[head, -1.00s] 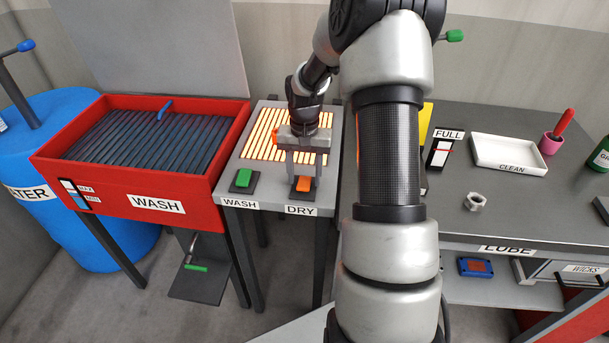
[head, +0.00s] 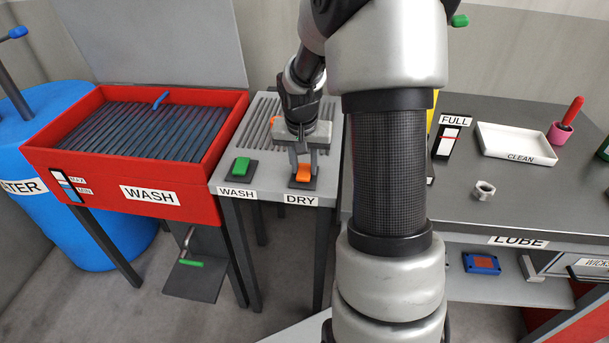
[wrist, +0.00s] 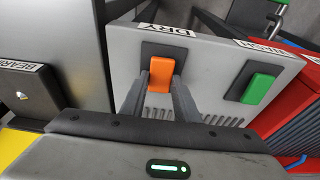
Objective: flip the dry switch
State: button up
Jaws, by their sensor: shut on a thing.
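The dry switch is an orange rocker (head: 303,173) on a dark plate, above the DRY label (head: 301,199) on the grey dryer table. My gripper (head: 303,171) reaches down over it and is shut on it. In the wrist view the orange switch (wrist: 161,73) stands between the two fingertips of my gripper (wrist: 160,88). The slatted dryer top (head: 265,112) is grey and does not glow. My wrist hides part of the slats.
A green wash switch (head: 241,167) sits left of the dry switch. The red wash basin (head: 208,165) adjoins the table on the left. On the right, the lube bench (head: 520,200) holds a white CLEAN tray (head: 515,142) and a metal nut (head: 484,190).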

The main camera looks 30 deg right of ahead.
jog(key=shift+f+t+b, duration=0.15)
jog(key=shift+t+b, duration=0.25)
jog(key=shift+b, duration=0.35)
jog(key=shift+r+h, duration=0.2)
jog(key=shift+h, duration=0.1)
jog(key=o, duration=1)
jog(key=shift+o, duration=0.2)
jog(key=shift+s, duration=0.1)
jog(key=p+v, duration=0.3)
jog(key=v, duration=1.4)
jog(key=shift+r, duration=0.2)
jog(key=shift+s, duration=0.1)
